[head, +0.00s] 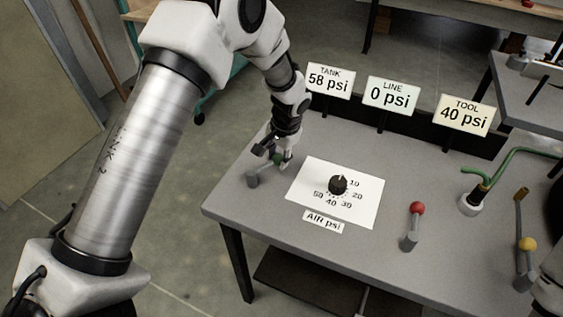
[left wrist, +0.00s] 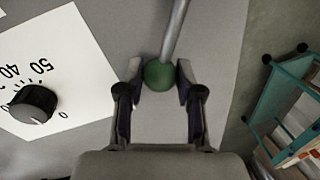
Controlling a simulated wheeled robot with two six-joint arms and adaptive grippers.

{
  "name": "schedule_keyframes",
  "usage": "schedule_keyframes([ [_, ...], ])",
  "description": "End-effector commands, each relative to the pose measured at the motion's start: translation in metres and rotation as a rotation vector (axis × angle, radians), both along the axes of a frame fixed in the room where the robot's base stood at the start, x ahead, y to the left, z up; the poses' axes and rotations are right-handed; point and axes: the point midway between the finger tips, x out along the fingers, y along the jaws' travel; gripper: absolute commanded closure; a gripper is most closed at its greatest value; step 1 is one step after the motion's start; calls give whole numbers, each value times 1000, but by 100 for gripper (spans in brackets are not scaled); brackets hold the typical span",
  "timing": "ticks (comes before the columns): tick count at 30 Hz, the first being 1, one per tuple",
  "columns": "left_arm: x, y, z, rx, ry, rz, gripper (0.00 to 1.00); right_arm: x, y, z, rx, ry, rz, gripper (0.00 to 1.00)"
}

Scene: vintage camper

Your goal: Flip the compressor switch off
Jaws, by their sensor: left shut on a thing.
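A lever with a green ball knob (head: 276,160) stands at the left end of the grey table. Its grey rod leans over toward the base (head: 253,181) at the lower left. My left gripper (head: 280,152) is at this knob. In the left wrist view the green ball (left wrist: 158,76) sits between the two fingertips of the gripper (left wrist: 159,70), which are shut on it. No label on this lever is readable, so I cannot tell whether it is the compressor switch. My right gripper is not in view.
A black dial (head: 338,185) on a white "AIR psi" plate is right of the lever. A red-knobbed lever (head: 416,209) and a yellow-knobbed lever (head: 527,245) stand further right. Signs read TANK 58 psi (head: 330,80), LINE 0 psi (head: 391,95), TOOL 40 psi (head: 466,114). A green hose (head: 487,180) stands at right.

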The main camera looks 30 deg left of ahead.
Motion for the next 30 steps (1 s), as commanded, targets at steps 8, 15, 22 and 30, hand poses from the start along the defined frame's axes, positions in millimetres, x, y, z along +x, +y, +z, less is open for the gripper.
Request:
schedule_keyframes([
  [8, 6, 20, -2, -2, 4, 246, 100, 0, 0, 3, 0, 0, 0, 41],
  [15, 7, 33, -2, -1, 5, 399, 100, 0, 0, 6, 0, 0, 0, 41],
  [22, 7, 39, -2, 0, 5, 474, 100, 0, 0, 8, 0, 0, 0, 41],
  [30, 6, 40, -3, 0, 6, 494, 100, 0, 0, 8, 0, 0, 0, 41],
])
